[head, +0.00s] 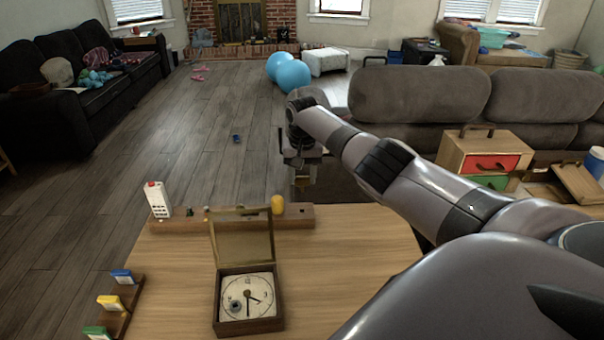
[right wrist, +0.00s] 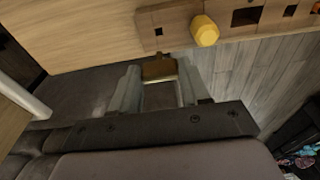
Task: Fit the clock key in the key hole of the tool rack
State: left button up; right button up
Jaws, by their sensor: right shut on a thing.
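My right gripper (head: 303,172) is beyond the far edge of the table, past the right end of the tool rack. It is shut on a small brass-brown piece, probably the clock key (right wrist: 160,69), which shows between the fingers in the right wrist view. Most of its shape is hidden. The tool rack (head: 300,215) is a long wooden bar along the table's far edge. In the right wrist view the rack (right wrist: 179,22) shows a small square hole near its end and larger dark slots beyond a yellow handle. The held piece is apart from the rack. My left gripper is not in view.
An open wooden clock box (head: 248,325) sits on the table. A small rack with coloured tags (head: 120,318) lies left. The table's right part (head: 350,245) is clear. A sofa (head: 420,100) stands behind.

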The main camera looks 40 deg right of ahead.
aim_at(302, 187)
jog(key=shift+f+b, duration=2.45)
jog(key=shift+f, duration=0.8)
jog(key=shift+f+b, duration=1.15)
jog(key=shift+f, duration=0.3)
jog(key=o, duration=1)
